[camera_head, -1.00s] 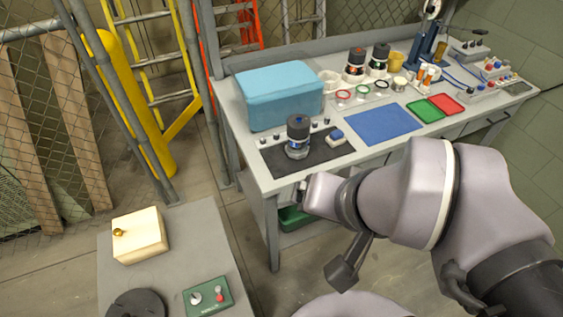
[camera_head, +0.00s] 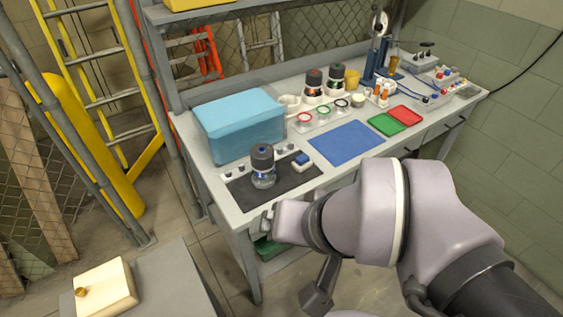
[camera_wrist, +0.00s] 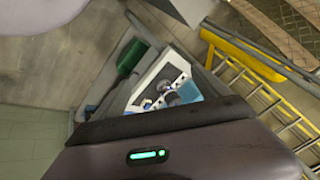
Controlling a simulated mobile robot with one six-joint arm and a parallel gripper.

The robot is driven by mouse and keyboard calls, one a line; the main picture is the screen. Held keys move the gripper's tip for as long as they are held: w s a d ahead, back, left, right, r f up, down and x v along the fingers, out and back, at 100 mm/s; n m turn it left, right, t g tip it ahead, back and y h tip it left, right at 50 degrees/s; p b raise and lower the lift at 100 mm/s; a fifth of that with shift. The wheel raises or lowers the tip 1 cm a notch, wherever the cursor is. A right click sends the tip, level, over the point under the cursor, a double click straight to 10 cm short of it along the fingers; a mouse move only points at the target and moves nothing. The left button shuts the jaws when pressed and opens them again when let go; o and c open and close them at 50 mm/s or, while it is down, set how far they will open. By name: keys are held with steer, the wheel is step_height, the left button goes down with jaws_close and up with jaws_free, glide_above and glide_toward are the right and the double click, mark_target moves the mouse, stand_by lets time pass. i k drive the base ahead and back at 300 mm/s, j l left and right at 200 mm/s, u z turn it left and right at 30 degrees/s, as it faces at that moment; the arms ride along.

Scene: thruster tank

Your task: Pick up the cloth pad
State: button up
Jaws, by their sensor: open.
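A small white pad with a blue top (camera_head: 302,162), which I take for the cloth pad, lies on the dark mat (camera_head: 289,182) near the workbench's front edge. It is right of a clear jar with a dark lid (camera_head: 263,166). My gripper (camera_head: 318,292) hangs low in front of the bench, well apart from the pad. It is open and empty, and is partly hidden by my arm in the head view. In the wrist view its dark body (camera_wrist: 165,122) fills the lower middle, and the bench top shows small beyond it. I cannot make out the pad clearly there.
A blue box (camera_head: 240,126) stands behind the mat. A flat blue mat (camera_head: 346,143), green tray (camera_head: 386,125) and red tray (camera_head: 405,115) lie to the right. A grey side table (camera_head: 165,285) is at lower left. Open floor lies between it and the bench.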

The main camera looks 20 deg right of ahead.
mark_target(301, 162)
steer(key=i+l, duration=0.3)
steer(key=i, duration=0.15)
steer(key=i+l+z, duration=0.1)
steer(key=i+l, duration=0.15)
steer(key=i, duration=0.15)
